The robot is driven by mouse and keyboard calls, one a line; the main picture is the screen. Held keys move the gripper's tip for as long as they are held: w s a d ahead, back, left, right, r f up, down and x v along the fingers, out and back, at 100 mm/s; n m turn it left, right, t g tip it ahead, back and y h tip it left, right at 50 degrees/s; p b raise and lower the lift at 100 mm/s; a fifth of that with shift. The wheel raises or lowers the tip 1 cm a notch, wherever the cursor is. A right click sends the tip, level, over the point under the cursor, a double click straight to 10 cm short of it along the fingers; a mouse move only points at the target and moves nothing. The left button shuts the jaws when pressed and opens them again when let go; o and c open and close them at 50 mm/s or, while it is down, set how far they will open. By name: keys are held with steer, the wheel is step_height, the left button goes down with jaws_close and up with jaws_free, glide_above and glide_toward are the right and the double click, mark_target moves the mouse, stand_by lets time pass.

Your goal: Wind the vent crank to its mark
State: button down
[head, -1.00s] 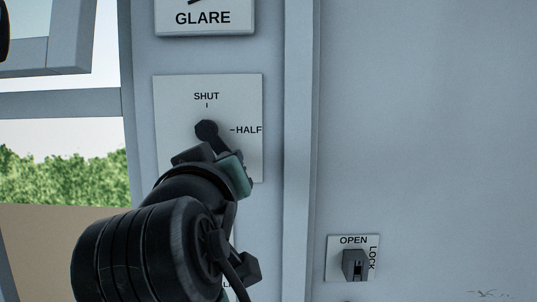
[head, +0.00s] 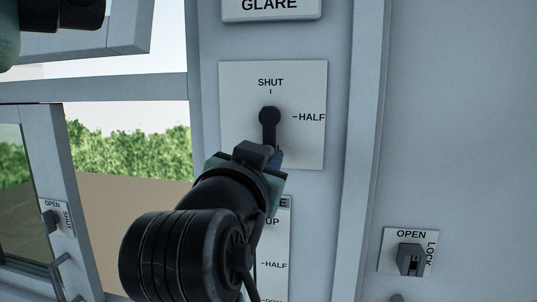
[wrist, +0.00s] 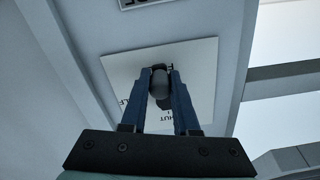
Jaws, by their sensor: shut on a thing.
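The vent crank (head: 269,118) is a black arm on a white plate (head: 239,140) marked SHUT at the top and HALF at the right. The crank arm points about straight down from its hub. My gripper (head: 274,157) is at the lower end of the crank and hides its handle in the head view. In the wrist view, the two blue fingers of my gripper (wrist: 160,82) are shut on the grey crank handle (wrist: 159,86). The lower part of the plate is partly hidden by my gripper.
A GLARE plate (head: 271,8) is above. Another plate with UP and HALF marks (head: 273,265) is below, partly behind my arm. An OPEN/LOCK switch (head: 411,259) is at the lower right. Windows with frames (head: 90,90) are at the left.

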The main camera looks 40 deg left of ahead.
steer(key=shift+r, duration=0.25)
steer(key=c, duration=1.1)
jaws_free()
steer(key=o, duration=0.4)
steer(key=shift+a+f, duration=0.1)
steer(key=shift+f, duration=0.05)
steer(key=shift+o, duration=0.2)
steer(key=shift+s, duration=0.1)
steer(key=b+v, duration=0.6)
steer(key=v, duration=0.6)
steer(key=shift+s, duration=0.4)
